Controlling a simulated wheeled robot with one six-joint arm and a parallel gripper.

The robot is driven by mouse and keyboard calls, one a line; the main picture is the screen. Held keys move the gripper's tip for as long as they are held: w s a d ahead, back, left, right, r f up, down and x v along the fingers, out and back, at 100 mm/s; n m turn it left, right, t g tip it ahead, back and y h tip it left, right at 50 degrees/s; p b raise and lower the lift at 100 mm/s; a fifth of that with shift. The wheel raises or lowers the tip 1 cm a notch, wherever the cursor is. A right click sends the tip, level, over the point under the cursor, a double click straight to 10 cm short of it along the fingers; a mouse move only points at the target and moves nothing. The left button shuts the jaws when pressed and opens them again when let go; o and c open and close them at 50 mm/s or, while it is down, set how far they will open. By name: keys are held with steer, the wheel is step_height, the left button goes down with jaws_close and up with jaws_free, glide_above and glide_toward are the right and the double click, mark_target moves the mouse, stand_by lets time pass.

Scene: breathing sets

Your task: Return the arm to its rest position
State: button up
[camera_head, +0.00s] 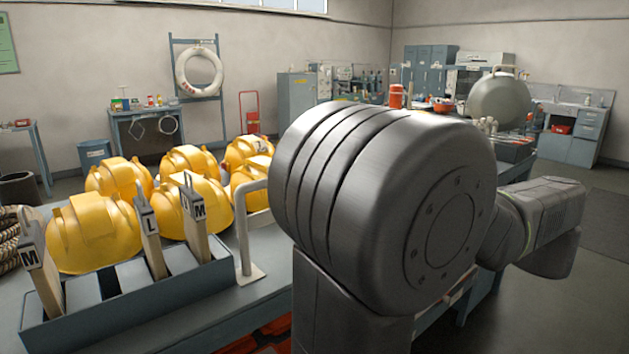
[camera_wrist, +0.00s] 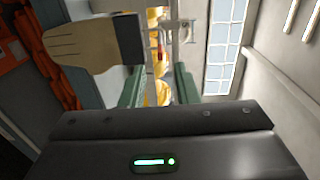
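My arm (camera_head: 400,210) fills the middle and right of the head view, its large round grey joint in front and a smaller link reaching right. My gripper is not clearly visible there. In the wrist view my gripper (camera_wrist: 160,92) shows two green fingers standing apart, with nothing seen held between them. Yellow helmets show at a distance through the gap.
Several yellow helmets (camera_head: 95,235) stand on the bench at left, behind a grey rack (camera_head: 130,308) holding upright boards marked M and L. A pale metal handle (camera_head: 243,235) stands between rack and arm. A grey rounded vessel (camera_head: 500,100) is behind the arm. Open floor (camera_head: 590,290) is at right.

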steer(key=x, duration=0.6)
steer(key=shift+w+a, duration=0.1)
steer(key=f+v, duration=0.1)
steer(key=v, duration=1.3)
steer(key=x, duration=0.4)
steer(key=r+x, duration=0.1)
steer(key=x, duration=0.4)
steer(key=p+x, duration=0.1)
steer(key=x, duration=0.4)
steer(key=shift+w+a+r, duration=0.1)
steer(key=shift+r, duration=0.2)
steer(key=shift+r+g+h+p, duration=0.2)
steer(key=shift+g+h+p, duration=0.3)
steer(key=shift+p, duration=0.45)
steer(key=g+p, duration=0.1)
steer(key=p, duration=0.1)
steer(key=g+h+p, duration=0.1)
steer(key=p, duration=0.1)
steer(key=shift+r, duration=0.3)
steer(key=shift+w+g+h+p, duration=0.1)
steer(key=shift+g+h+p, duration=0.3)
steer(key=shift+h+p, duration=0.15)
steer(key=shift+f, duration=0.15)
